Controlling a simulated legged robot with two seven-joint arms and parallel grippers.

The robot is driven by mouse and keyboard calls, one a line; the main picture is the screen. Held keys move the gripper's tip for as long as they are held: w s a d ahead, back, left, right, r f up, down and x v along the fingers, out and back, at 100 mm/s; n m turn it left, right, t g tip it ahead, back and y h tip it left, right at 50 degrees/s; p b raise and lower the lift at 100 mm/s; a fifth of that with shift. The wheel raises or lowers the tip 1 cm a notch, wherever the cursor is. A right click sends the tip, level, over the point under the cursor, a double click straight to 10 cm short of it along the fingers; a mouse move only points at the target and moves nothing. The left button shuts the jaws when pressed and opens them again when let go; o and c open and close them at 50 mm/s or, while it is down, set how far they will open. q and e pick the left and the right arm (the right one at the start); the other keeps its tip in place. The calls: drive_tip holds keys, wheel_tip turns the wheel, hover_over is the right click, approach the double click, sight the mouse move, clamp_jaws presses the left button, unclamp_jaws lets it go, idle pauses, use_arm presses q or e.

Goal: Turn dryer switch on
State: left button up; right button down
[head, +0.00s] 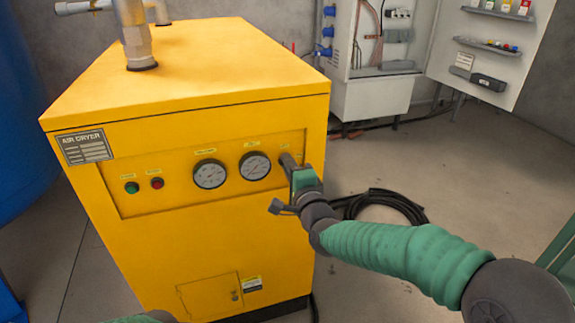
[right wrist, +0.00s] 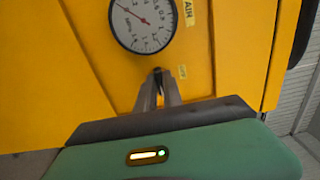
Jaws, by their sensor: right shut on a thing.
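The yellow air dryer (head: 150,245) stands at the left of the head view with a recessed front panel. My right gripper (head: 286,160) is at the right end of this panel, beside the right gauge (head: 255,166). In the right wrist view its two fingers (right wrist: 158,76) are closed on the small dark dryer switch (right wrist: 157,70), just below a gauge (right wrist: 142,22). The fingers hide most of the switch, and its position cannot be told. My left gripper is not in view.
The panel also has a green button (head: 132,188), a red button (head: 157,183) and a left gauge (head: 210,174). A coiled black hose (head: 385,205) lies on the floor at right. An open electrical cabinet (head: 375,95) stands behind. A blue tank (head: 25,120) is at far left.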

drive_tip(key=shift+d+f, duration=0.1)
drive_tip(key=shift+f, duration=0.15)
drive_tip(key=c, duration=1.5)
unclamp_jaws()
drive_tip(key=shift+r, duration=0.1)
drive_tip(key=p+v, duration=0.5)
drive_tip(key=v, duration=1.2)
drive_tip(key=shift+w, duration=0.1)
